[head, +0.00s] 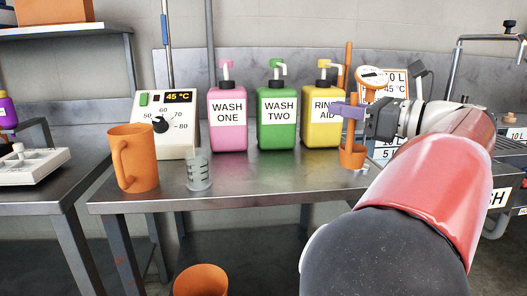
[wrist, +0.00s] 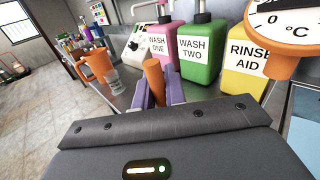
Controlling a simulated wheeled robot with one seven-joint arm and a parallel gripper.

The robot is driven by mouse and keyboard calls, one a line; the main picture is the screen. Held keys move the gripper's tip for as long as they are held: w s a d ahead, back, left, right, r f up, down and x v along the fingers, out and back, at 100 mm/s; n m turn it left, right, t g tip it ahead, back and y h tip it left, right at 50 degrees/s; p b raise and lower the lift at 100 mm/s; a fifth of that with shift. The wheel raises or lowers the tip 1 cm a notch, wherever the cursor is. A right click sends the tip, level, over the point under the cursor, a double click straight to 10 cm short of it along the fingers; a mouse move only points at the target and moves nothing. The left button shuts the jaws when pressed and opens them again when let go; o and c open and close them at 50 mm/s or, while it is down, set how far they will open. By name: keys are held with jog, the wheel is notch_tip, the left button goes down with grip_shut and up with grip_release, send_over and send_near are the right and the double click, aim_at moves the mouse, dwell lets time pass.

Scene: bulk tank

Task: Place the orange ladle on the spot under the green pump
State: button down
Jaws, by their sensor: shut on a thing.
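My gripper (head: 349,112) has its purple fingers shut on the orange ladle (head: 352,157). The ladle hangs upright, its cup below the fingers and its handle rising above them, in front of the right side of the yellow bottle. In the wrist view the ladle's handle (wrist: 153,78) stands between the fingers; its cup is hidden there. The green pump bottle (head: 277,128), marked WASH TWO, stands on the steel bench left of my gripper. It also shows in the wrist view (wrist: 202,62). The bench top in front of it is bare, and I see no clear spot mark.
The pink bottle (head: 228,132) and yellow bottle (head: 322,135) flank the green one. An orange jug (head: 133,160), a clear measuring cup (head: 199,172) and a control box (head: 165,120) stand left on the bench (head: 250,178). An orange dial thermometer (head: 372,76) is near my gripper.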

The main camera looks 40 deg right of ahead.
jog(key=f+x, duration=0.1)
jog(key=x, duration=0.8)
jog(key=f+x, duration=0.2)
jog(key=x, duration=0.7)
jog(key=shift+f, duration=0.3)
jog(key=shift+a, duration=0.1)
jog(key=shift+f, duration=0.2)
jog(key=c, duration=1.5)
grip_release()
jog(key=shift+o, duration=0.2)
jog(key=v, duration=1.2)
jog(key=shift+r+b, duration=0.2)
jog(key=shift+b, duration=0.2)
